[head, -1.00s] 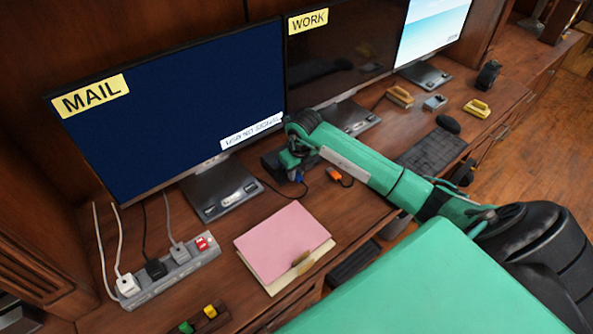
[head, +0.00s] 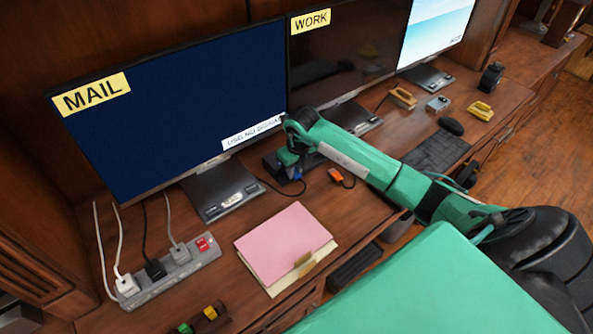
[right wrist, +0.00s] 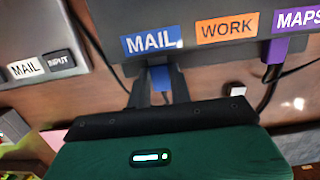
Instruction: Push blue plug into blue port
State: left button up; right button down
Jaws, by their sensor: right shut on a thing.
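My right gripper (head: 292,163) is in front of the dark port box (head: 274,167) on the desk. In the right wrist view my right gripper (right wrist: 160,88) is shut on the blue plug (right wrist: 160,77), between its two dark fingers. The plug is just below the blue MAIL label (right wrist: 151,43) on the grey face of the box (right wrist: 195,53). The blue port itself is hidden, and I cannot tell whether the plug is inside it. A little blue (head: 296,174) also shows by the gripper in the head view. My left gripper is not in view.
The box also has an orange WORK label (right wrist: 227,29) and a purple MAPS label (right wrist: 297,19), with a purple plug (right wrist: 274,50) beneath it. An orange plug (head: 337,176) lies on the desk. A pink folder (head: 280,240) and a power strip (head: 172,272) are nearer.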

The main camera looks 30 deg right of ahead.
jog(key=shift+w, duration=0.3)
jog(key=shift+w+d+f+b, duration=0.2)
jog(key=shift+w+b, duration=0.2)
jog(key=shift+b, duration=0.2)
jog(key=c, duration=1.2)
grip_release()
jog(key=shift+d, duration=0.1)
jog(key=shift+s, duration=0.1)
